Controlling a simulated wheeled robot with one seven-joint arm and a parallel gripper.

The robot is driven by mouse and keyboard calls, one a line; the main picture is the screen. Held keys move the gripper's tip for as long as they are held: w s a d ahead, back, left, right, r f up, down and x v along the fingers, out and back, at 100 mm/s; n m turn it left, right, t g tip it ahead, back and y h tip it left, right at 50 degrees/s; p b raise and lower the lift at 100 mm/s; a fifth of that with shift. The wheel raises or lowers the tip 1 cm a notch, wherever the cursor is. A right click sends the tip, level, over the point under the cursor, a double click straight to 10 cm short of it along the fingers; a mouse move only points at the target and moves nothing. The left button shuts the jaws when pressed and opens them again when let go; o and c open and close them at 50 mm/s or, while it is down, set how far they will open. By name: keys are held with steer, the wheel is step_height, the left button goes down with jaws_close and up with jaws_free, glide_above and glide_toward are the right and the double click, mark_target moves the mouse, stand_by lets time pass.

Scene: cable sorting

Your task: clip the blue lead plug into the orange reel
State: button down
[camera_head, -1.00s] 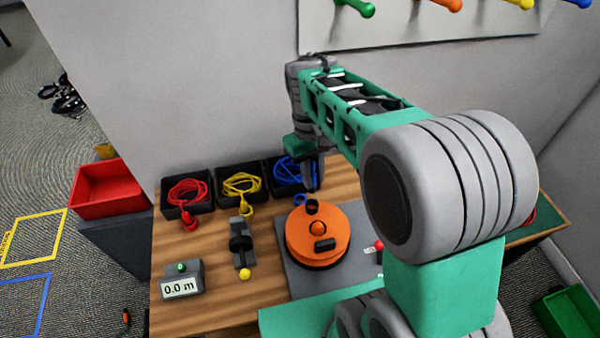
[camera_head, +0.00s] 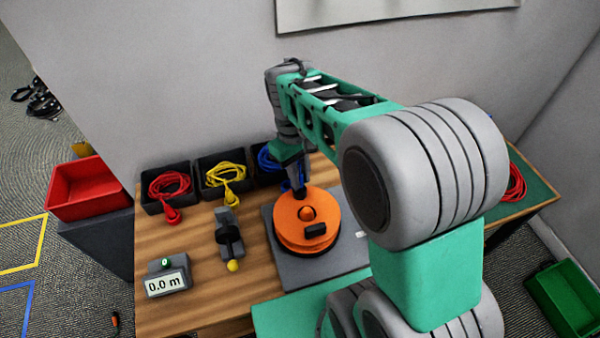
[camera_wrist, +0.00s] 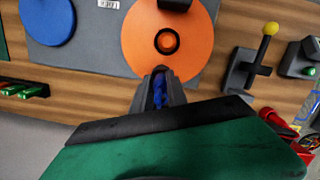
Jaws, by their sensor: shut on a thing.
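The orange reel (camera_head: 287,217) lies flat on a grey plate, with an orange knob at its centre and a black block on its near side. My gripper (camera_head: 300,190) points down at the reel's back edge. In the wrist view, my gripper (camera_wrist: 160,78) is shut on the blue lead plug (camera_wrist: 160,88), at the rim of the reel (camera_wrist: 140,40). The fingers hide much of the plug, and I cannot tell whether it sits in a clip. The blue lead (camera_head: 267,158) shows in the back bin, partly behind my arm.
Bins with red (camera_head: 169,185) and yellow (camera_head: 224,174) leads stand left of the blue one. A lever fixture (camera_head: 229,235) and a 0.0 m meter (camera_head: 166,284) stand left of the reel. A blue disc (camera_wrist: 47,20) lies beside the reel.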

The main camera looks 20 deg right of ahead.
steer(key=shift+f, duration=0.6)
steer(key=shift+f, duration=0.15)
stand_by(0.4)
steer(key=c, duration=1.2)
jaws_free()
steer(key=shift+c, duration=0.2)
steer(key=r, duration=0.5)
steer(key=w+r, duration=0.1)
steer(key=r, duration=0.1)
steer(key=shift+a+r, duration=0.2)
steer(key=shift+r, duration=0.2)
steer(key=s+f+m+t, duration=0.1)
steer(key=s+m+t, duration=0.3)
steer(key=s, duration=0.4)
steer(key=shift+s+f+t+y, duration=0.15)
steer(key=shift+t+y, duration=0.15)
steer(key=shift+t, duration=0.2)
